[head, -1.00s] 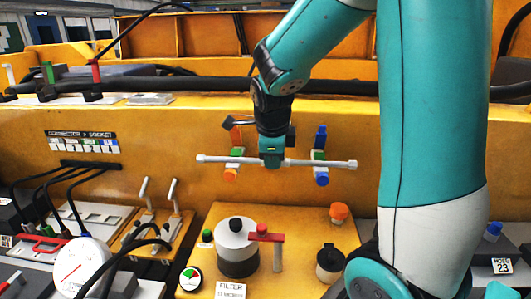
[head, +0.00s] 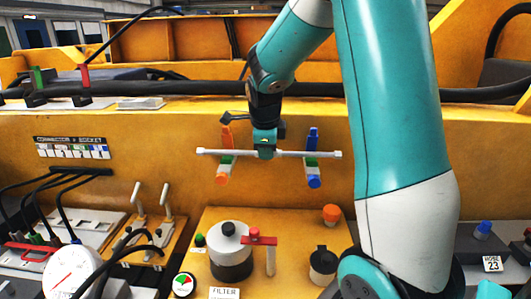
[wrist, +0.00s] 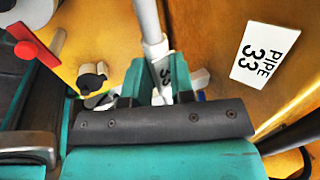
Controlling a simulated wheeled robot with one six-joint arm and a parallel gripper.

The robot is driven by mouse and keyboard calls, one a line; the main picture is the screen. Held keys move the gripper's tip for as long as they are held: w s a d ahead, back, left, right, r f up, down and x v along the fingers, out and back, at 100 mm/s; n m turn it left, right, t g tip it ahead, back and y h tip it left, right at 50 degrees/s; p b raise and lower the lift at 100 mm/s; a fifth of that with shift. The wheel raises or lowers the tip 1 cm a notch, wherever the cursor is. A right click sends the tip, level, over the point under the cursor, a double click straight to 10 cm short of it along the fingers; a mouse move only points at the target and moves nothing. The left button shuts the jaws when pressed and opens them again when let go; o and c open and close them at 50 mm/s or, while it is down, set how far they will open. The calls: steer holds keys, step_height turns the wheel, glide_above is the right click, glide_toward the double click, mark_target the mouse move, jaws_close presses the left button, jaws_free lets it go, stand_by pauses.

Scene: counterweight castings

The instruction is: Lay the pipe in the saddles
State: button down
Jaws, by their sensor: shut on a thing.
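The pipe is a thin pale rod (head: 200,152) with a collar at each end, and it lies almost level in the head view. My gripper (head: 265,153) is shut on it near its middle. In the wrist view the pipe (wrist: 147,18) runs away upward from my gripper (wrist: 155,90), with a "33" mark by the jaws. The left saddle (head: 222,179), orange and green, and the right saddle (head: 314,181), blue and green, stand on the yellow wall. The pipe crosses in front of both in the picture; I cannot tell whether it touches them.
A "PIPE 33" plate (wrist: 265,52) is on the yellow wall. Below stand a filter canister (head: 230,255) with a red-handled lever (head: 258,240), an orange knob (head: 330,214) and a black-capped pot (head: 323,265). Levers and a gauge (head: 72,275) are at left.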

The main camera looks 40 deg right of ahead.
steer(key=shift+w+d+f+b, duration=0.85)
steer(key=shift+w+d+f, duration=0.3)
steer(key=shift+f, duration=0.15)
steer(key=shift+s, duration=0.1)
steer(key=c, duration=0.9)
jaws_free()
steer(key=b+v, duration=0.2)
steer(key=v, duration=1.5)
steer(key=shift+r, duration=0.2)
